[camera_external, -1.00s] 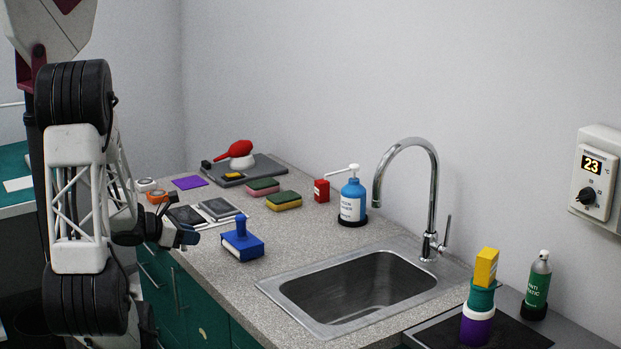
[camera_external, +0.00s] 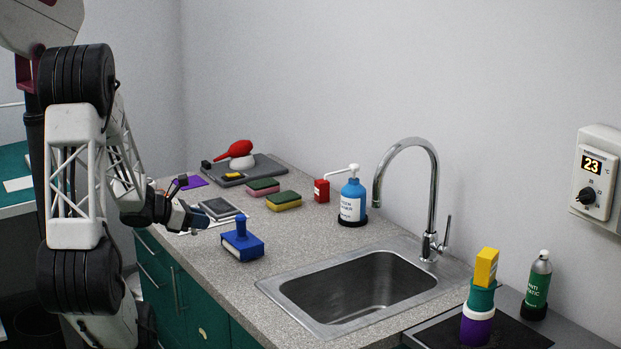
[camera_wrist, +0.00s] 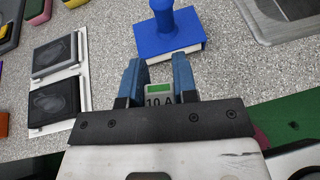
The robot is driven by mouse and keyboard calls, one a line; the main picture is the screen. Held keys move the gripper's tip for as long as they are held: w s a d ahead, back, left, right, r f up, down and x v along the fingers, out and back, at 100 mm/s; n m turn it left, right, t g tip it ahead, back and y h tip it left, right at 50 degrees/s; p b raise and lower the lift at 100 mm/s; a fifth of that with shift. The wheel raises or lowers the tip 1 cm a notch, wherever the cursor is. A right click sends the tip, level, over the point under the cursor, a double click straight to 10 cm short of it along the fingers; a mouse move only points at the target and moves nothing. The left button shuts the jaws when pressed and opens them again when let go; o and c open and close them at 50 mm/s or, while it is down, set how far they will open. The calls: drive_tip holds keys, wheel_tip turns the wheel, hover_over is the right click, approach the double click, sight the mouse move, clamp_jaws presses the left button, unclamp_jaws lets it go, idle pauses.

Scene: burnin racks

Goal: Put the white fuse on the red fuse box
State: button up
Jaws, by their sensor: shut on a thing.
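In the wrist view, my gripper (camera_wrist: 157,78) is shut on a small fuse (camera_wrist: 160,98) with a pale face marked "10 A" and a green band; it appears to be the white fuse. The fuse sits between the blue fingers, over the speckled counter. In the external view, my gripper (camera_external: 203,217) hangs over the counter's left front, left of the blue stamp; the fuse cannot be made out there. A small red box (camera_external: 321,190), likely the red fuse box, stands at the back by the wall, left of the blue bottle, well apart from my gripper.
The blue block with a knob (camera_external: 241,243) stands close to the right of my gripper. Grey framed pads (camera_wrist: 53,95) lie to the left. Sponges (camera_external: 283,201), the blue pump bottle (camera_external: 353,201) and the sink (camera_external: 360,290) with its tall tap (camera_external: 434,180) stand farther right.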

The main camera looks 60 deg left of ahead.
drive_tip(key=w+a+r+m+g+h, duration=0.1)
drive_tip(key=w+a+m+h, duration=0.1)
drive_tip(key=w, duration=0.9)
drive_tip(key=w+a+r+m+g+h, duration=0.1)
drive_tip(key=w+a+r+m+h, duration=0.1)
drive_tip(key=w, duration=1)
drive_tip(key=w+a+r+m+g+h, duration=0.1)
drive_tip(key=w+m+h, duration=0.2)
drive_tip(key=w, duration=0.9)
drive_tip(key=shift+a+r+g, duration=0.15)
drive_tip(key=shift+a+g, duration=0.25)
drive_tip(key=shift+w, duration=0.1)
hover_over(328, 182)
drive_tip(key=shift+a+f, duration=0.15)
drive_tip(key=shift+f, duration=0.6)
drive_tip(key=shift+f, duration=1.75)
